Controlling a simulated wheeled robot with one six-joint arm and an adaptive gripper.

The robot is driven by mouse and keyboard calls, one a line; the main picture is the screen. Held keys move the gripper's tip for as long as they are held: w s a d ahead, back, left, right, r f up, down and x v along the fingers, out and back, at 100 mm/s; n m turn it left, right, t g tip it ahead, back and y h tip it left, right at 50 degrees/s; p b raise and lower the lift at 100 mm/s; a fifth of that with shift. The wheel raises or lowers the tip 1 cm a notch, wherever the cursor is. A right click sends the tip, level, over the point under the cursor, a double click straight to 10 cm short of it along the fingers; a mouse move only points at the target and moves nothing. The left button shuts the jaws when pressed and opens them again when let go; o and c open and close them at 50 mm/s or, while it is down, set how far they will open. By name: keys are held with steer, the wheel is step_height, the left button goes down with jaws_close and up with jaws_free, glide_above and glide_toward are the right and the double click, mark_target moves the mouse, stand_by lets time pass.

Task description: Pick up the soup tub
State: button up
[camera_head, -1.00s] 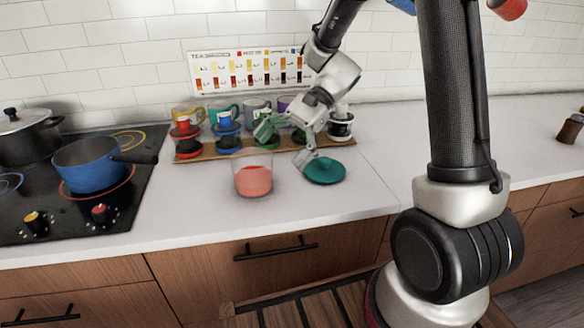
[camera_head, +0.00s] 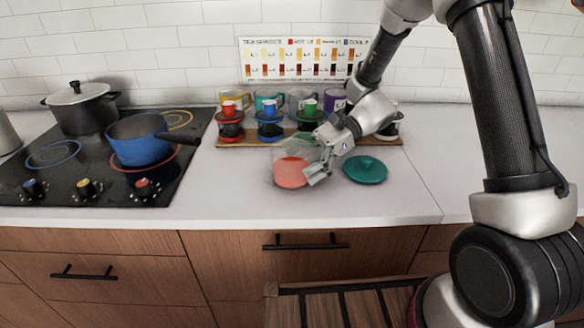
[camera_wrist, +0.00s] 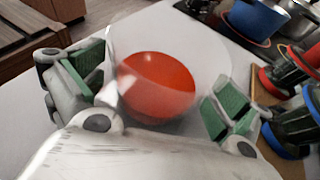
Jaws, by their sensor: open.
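The soup tub (camera_head: 289,176) is a clear tub with orange-red soup, upright on the white counter in front of the tea rack. In the wrist view the tub (camera_wrist: 157,86) shows its red soup and clear rim between my two green-padded fingers. My gripper (camera_head: 306,160) is open, with one finger at the far side of the tub and one at its near right side. Whether either finger touches the wall, I cannot tell. A teal lid (camera_head: 365,169) lies flat on the counter just right of the tub.
A wooden rack (camera_head: 250,142) with several coloured tea makers and mugs stands behind the tub. A blue pan (camera_head: 140,148) and a grey pot (camera_head: 82,110) sit on the black stove (camera_head: 60,178) at left. The counter in front of the tub is clear.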

steer(key=shift+x, duration=0.9)
steer(key=c, duration=0.9)
steer(key=shift+r, duration=0.15)
